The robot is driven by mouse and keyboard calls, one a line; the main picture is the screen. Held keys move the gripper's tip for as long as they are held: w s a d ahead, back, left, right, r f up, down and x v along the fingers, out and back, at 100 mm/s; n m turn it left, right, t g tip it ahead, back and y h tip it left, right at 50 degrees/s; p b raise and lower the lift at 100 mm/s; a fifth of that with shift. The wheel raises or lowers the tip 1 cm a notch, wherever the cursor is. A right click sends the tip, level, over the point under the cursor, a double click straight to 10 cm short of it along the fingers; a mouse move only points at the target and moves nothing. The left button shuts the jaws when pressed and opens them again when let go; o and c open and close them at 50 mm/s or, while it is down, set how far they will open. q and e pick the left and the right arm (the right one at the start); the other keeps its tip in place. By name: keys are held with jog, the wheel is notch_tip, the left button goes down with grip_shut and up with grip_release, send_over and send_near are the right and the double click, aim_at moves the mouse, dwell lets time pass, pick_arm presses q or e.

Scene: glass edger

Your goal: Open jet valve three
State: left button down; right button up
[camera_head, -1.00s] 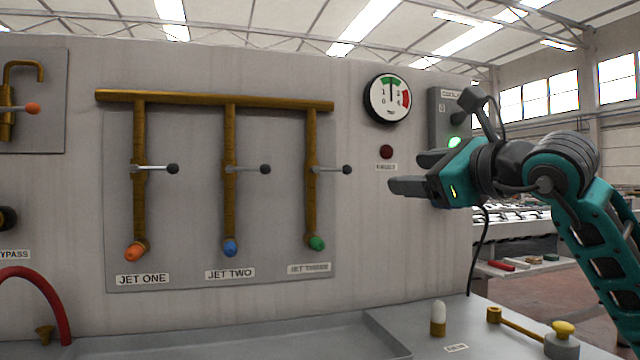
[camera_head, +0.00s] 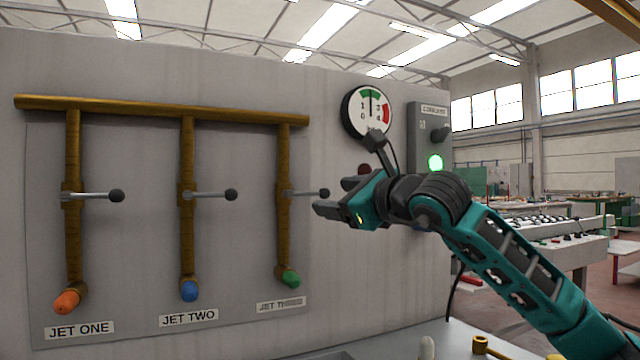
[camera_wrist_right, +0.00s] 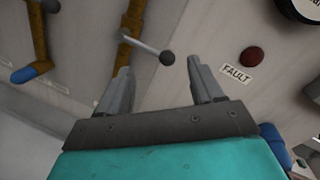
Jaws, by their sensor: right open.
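The jet three valve lever (camera_head: 308,193) is a grey rod with a black ball knob, standing out level to the right from the rightmost brass pipe (camera_head: 283,235). That pipe ends in a green nozzle above the JET THREE label (camera_head: 280,304). My right gripper (camera_head: 328,208) is open and empty, its fingertips close to the knob in the head view. In the right wrist view the lever (camera_wrist_right: 145,46) slants down to its knob, which lies just beyond and between the open fingertips (camera_wrist_right: 160,78), apart from them. My left gripper is not in view.
Jet one lever (camera_head: 95,195) and jet two lever (camera_head: 212,194) also point right. The red fault lamp (camera_wrist_right: 252,57) sits right of the gripper.

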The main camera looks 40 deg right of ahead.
aim_at(323, 195)
jog(key=w+p, duration=0.2)
jog(key=w, duration=0.2)
jog(key=shift+w+d+r+p, duration=0.1)
jog(key=shift+d+r+p, duration=0.2)
jog(key=shift+p, duration=0.1)
jog(key=shift+w+f+p, duration=0.3)
jog(key=shift+w, duration=0.5)
jog(key=shift+c, duration=0.5)
grip_shut()
